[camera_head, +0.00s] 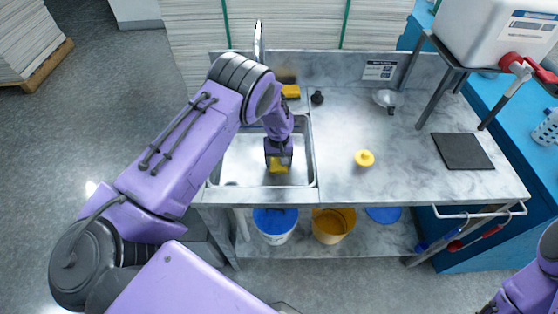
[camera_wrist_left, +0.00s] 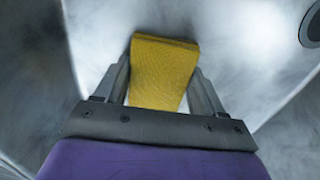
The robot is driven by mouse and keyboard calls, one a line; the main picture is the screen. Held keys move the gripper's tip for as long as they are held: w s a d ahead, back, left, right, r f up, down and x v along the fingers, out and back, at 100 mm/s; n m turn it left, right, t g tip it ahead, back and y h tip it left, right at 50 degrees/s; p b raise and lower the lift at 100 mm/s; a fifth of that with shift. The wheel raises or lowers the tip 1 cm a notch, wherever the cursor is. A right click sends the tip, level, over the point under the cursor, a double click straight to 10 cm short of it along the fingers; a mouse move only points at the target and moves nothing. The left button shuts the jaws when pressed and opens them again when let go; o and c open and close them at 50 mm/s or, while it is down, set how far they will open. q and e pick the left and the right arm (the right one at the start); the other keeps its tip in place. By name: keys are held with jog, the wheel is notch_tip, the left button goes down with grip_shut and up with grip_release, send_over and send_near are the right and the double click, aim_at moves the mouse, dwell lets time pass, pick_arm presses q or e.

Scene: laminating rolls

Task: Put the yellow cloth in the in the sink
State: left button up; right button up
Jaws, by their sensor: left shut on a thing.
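My left gripper (camera_head: 279,158) reaches down into the metal sink (camera_head: 237,165) in the head view. It is shut on the yellow cloth (camera_head: 279,167), which shows just below the fingers, inside the sink. In the left wrist view the yellow cloth (camera_wrist_left: 162,72) sits between the two fingers of the left gripper (camera_wrist_left: 160,85), with the sink's metal walls around it. I cannot tell whether the cloth touches the sink floor. My right arm shows at the lower right corner of the head view; its gripper is not clearly visible.
A yellow sponge-like piece (camera_head: 291,91) lies behind the sink by the faucet (camera_head: 258,40). A yellow round item (camera_head: 364,158) and a dark square pad (camera_head: 461,151) are on the counter. A white container (camera_head: 490,30) stands on a rack at the right. Buckets are below.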

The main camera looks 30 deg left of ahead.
aim_at(278, 162)
pick_arm(q)
jog(key=shift+s+f, duration=0.1)
jog(key=shift+f, duration=0.1)
jog(key=o, duration=1.1)
jog(key=shift+r, duration=0.15)
jog(key=shift+r, duration=0.35)
notch_tip(278, 162, up, 7)
jog(key=shift+f+b, duration=0.1)
jog(key=shift+b, duration=0.8)
